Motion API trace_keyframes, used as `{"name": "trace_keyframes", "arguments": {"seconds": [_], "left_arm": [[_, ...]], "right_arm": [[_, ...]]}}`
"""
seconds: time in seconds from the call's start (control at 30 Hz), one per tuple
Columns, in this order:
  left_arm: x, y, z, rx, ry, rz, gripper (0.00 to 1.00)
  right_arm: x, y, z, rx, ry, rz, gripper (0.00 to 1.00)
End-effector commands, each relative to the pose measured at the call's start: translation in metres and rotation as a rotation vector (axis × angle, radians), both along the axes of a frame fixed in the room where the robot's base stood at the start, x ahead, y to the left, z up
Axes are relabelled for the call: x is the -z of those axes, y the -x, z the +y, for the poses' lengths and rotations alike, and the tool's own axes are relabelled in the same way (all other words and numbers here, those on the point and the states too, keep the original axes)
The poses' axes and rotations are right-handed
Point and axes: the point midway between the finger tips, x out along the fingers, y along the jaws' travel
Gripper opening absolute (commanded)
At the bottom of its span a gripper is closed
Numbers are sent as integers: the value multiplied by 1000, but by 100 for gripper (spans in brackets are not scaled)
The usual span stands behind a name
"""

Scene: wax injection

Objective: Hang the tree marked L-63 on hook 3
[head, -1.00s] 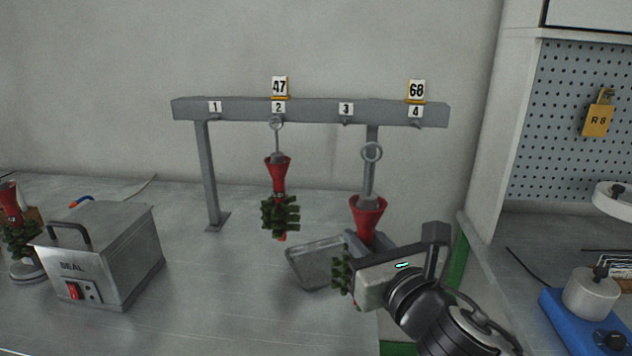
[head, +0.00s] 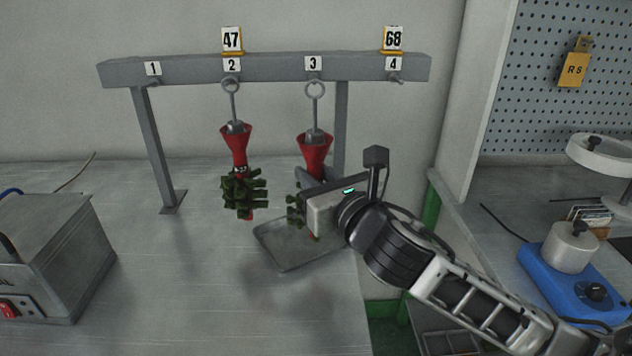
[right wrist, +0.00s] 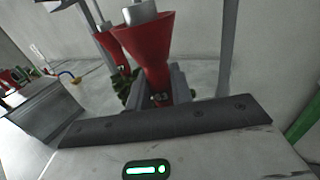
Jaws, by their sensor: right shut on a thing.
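The held tree (head: 314,148) has a red cup, a grey top with a rod and ring, and green pieces below. Its mark in the right wrist view (right wrist: 150,58) is small and reads roughly 63. My right gripper (head: 314,183) is shut on it below the cup and keeps it upright under the rail. The tree's ring (head: 315,89) is right at hook 3, below the number plate 3 (head: 313,63). I cannot tell whether the ring is around the hook or only in front of it. My left gripper is not in view.
Another tree (head: 238,150) hangs on hook 2, close left, under tag 47 (head: 232,40). Tag 68 (head: 393,39) sits above empty hook 4. Hook 1 is empty. A metal tray (head: 275,258) lies below the rail (head: 200,72). A metal box (head: 60,255) stands at left.

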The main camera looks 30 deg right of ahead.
Motion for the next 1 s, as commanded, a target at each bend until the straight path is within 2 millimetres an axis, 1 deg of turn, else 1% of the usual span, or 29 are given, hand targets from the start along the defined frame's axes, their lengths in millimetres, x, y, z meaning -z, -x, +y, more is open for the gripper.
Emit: {"name": "trace_keyframes", "arguments": {"seconds": [0.17, 0.5, 0.87, 1.0], "left_arm": [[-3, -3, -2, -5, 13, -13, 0], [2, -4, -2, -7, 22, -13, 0], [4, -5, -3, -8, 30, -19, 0], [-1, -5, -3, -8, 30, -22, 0]], "right_arm": [[0, -10, -5, 0, 0, -6, 0], [2, -28, -14, 0, 0, -5, 0], [2, -48, -23, 0, 0, -5, 0], [3, -54, -26, 0, 1, -3, 0]]}}
